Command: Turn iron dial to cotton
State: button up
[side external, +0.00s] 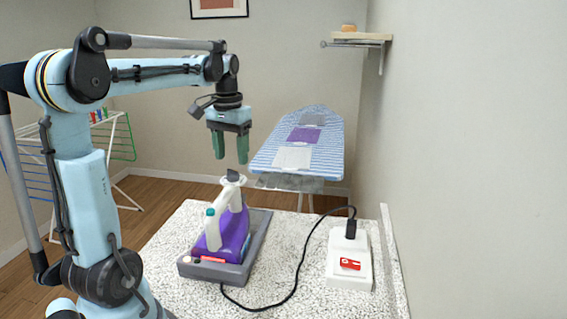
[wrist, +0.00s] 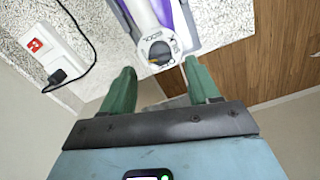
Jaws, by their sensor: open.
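The purple and white iron (side external: 230,224) rests on a grey base (side external: 258,243) on the speckled counter. Its dial (wrist: 158,50) shows in the wrist view as a round grey knob with a dark marked ring, at the iron's end. The ring's lettering is too small to read surely, so I cannot tell its setting. My gripper (side external: 231,161) is open and empty, pointing down above the iron's far end. In the wrist view my gripper (wrist: 160,84) has its green fingers apart, with the dial just beyond and between the tips. The fingers do not touch it.
A white power strip (side external: 349,276) with a red switch (wrist: 35,45) stands on the counter to the right. A black cord (side external: 299,262) runs from it to the iron's base. An ironing board (side external: 300,145) stands behind, and a drying rack (side external: 120,145) stands left.

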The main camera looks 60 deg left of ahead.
jog(key=shift+f, duration=1.95)
jog(key=c, duration=1.1)
jog(key=shift+o, duration=0.2)
jog(key=shift+n, duration=1.6)
jog(key=o, duration=1.1)
jog(key=shift+c, duration=0.2)
jog(key=shift+r, duration=0.15)
notch_tip(320, 180, up, 12)
